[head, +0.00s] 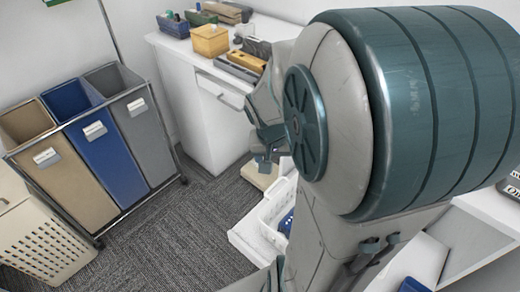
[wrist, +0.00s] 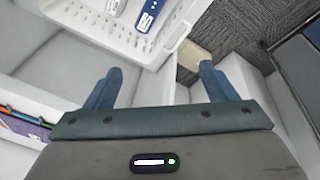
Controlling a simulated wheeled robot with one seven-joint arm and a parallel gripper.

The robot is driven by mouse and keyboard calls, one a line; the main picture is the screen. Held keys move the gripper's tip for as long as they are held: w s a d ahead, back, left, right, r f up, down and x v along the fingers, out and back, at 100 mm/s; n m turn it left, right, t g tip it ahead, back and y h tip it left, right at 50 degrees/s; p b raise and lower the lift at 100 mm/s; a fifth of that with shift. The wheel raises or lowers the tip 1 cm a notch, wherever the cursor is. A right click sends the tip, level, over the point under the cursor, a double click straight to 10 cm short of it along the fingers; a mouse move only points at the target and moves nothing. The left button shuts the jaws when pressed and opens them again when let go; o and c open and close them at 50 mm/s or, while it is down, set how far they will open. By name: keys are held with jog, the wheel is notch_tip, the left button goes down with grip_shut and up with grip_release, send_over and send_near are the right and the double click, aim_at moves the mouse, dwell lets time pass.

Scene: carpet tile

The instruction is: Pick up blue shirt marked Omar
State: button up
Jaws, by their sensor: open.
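A blue folded item with a white label (wrist: 148,15) lies in a white basket (wrist: 98,23) at the top of the wrist view. Its label is too small to read, so I cannot tell whether it says Omar. In the head view, a bit of blue cloth (head: 287,222) shows inside the white basket (head: 268,213), partly hidden by my arm. My gripper (wrist: 159,84) is open, its two teal fingers wide apart with nothing between them. The basket and blue item are beyond the fingertips, not touching them.
Tan, blue and grey hampers (head: 92,128) stand in a metal frame at left, beside a cream laundry basket (head: 45,240). A white counter (head: 190,55) holds boxes and small items at the back. Carpet (head: 185,225) is clear between them. My arm hides much of the right.

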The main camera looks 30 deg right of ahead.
jog(key=d+f+m+b, duration=0.2)
jog(key=d+f+b, duration=0.2)
jog(key=f, duration=0.7)
jog(key=w+d+f+m+y+b, duration=0.1)
jog(key=f+b, duration=0.4)
jog(key=f, duration=0.7)
jog(key=d+f+m+b, duration=0.4)
jog(key=d+f+b, duration=0.1)
jog(key=f, duration=0.7)
jog(key=shift+w+d+f+g+y+b, duration=0.1)
jog(key=shift+d+g+y+b, duration=0.1)
jog(key=shift+d, duration=0.2)
jog(key=shift+w+d+g+y+b, duration=0.1)
jog(key=shift+d+b, duration=0.05)
jog(key=shift+d, duration=0.25)
jog(key=shift+w+f+b, duration=0.1)
jog(key=shift+f+b, duration=1.35)
jog(key=shift+f, duration=1.2)
jog(key=c, duration=1.1)
